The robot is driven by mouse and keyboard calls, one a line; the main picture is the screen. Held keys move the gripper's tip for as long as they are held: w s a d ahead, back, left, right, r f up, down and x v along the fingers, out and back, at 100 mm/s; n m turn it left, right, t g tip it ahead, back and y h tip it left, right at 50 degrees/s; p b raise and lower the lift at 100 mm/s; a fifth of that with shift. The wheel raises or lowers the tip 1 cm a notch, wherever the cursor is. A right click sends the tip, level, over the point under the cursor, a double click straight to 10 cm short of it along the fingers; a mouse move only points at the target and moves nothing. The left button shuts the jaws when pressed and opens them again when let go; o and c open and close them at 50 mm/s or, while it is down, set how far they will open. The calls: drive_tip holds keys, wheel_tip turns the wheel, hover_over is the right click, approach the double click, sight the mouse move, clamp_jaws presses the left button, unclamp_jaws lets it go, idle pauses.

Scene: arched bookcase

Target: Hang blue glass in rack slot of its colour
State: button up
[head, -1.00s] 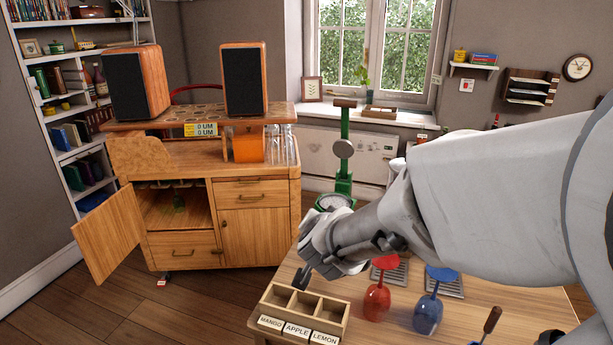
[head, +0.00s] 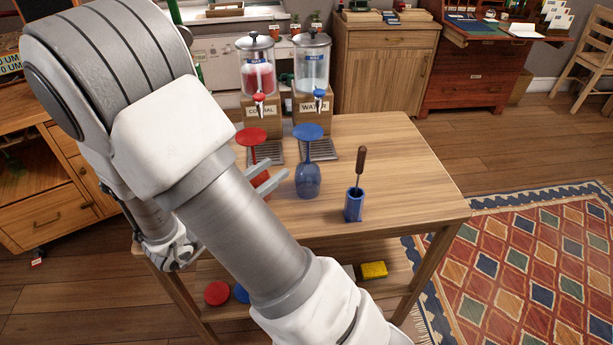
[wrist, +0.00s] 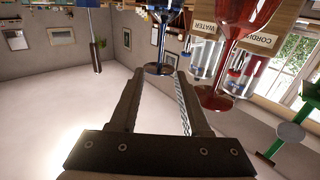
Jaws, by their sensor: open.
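The blue glass (head: 307,180) stands upside down on the wooden table, bowl down and foot up. In the wrist view, which is inverted, its blue stem and foot (wrist: 160,69) appear straight ahead, in line with the gap between my fingertips. My gripper (head: 272,177) is open and empty, its fingers pointing right toward the blue glass's bowl from its left side. The fingers also show in the wrist view (wrist: 167,76). The red glass (head: 252,136) stands upside down left of it, partly hidden behind my arm and fingers. The rack slots are not visible now.
Cordial (head: 258,75) and water (head: 312,72) dispensers stand behind the glasses, with drip trays before them. A blue holder (head: 353,205) with a dark-handled tool stands to the right. The table's right side is clear. The wooden cabinet (head: 45,205) is at far left.

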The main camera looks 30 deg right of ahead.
sight(307, 147)
drive_tip(key=b+x, duration=0.2)
drive_tip(key=x, duration=0.8)
drive_tip(key=shift+f, duration=0.15)
drive_tip(key=x, duration=0.1)
drive_tip(key=b+x, duration=0.2)
drive_tip(key=x, duration=0.1)
drive_tip(key=shift+d+f, duration=0.1)
drive_tip(key=shift+f, duration=0.15)
drive_tip(key=shift+w+d+r, duration=0.1)
drive_tip(key=shift+w+d, duration=0.1)
drive_tip(key=shift+d, duration=0.25)
clamp_jaws()
